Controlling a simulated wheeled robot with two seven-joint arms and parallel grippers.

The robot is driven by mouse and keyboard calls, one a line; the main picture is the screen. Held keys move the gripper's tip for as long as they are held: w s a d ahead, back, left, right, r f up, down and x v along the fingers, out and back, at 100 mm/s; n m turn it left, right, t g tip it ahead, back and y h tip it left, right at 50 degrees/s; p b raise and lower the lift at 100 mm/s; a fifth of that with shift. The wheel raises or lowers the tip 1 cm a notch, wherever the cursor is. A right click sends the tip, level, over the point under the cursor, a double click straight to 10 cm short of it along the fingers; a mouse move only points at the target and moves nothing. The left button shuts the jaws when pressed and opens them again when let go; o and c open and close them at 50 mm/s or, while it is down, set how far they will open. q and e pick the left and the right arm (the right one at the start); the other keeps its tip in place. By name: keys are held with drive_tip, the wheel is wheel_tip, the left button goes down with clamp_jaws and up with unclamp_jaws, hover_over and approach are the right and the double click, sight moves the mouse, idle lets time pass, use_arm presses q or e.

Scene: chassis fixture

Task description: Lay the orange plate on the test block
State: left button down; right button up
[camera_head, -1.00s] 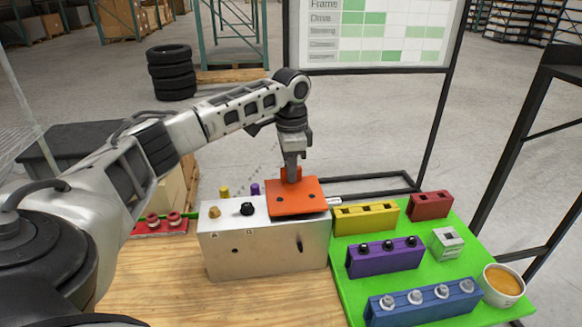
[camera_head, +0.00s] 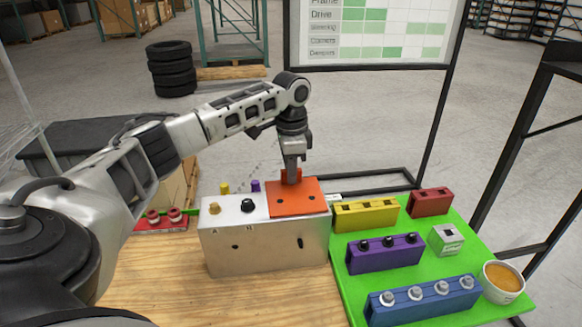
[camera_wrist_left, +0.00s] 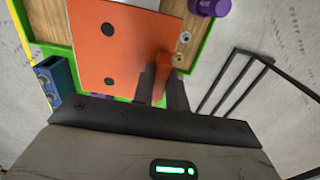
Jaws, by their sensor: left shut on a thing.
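The orange plate (camera_head: 300,203) lies over the right part of the top of the silver test block (camera_head: 265,248), looking flat and roughly level. I cannot tell whether it touches the top. My left gripper (camera_head: 291,172) is above the plate's back edge, shut on its upright orange tab. In the left wrist view the plate (camera_wrist_left: 110,55) shows two dark holes, and its tab sits between the fingers of my left gripper (camera_wrist_left: 160,82). A brass knob (camera_head: 214,208) and a black knob (camera_head: 247,205) stand on the block's left part, clear of the plate. My right gripper is out of view.
The green board (camera_head: 345,290) right of the block holds yellow (camera_head: 366,217), purple (camera_head: 385,256), blue (camera_head: 424,303) and red (camera_head: 430,203) blocks, plus a cup (camera_head: 502,281). A red holder (camera_head: 160,222) is at left. Bare wood lies before the block.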

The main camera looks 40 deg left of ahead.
use_arm(q)
drive_tip(key=c, duration=1.3)
unclamp_jaws()
drive_tip(key=shift+r, duration=4.5)
drive_tip(key=shift+f, duration=0.1)
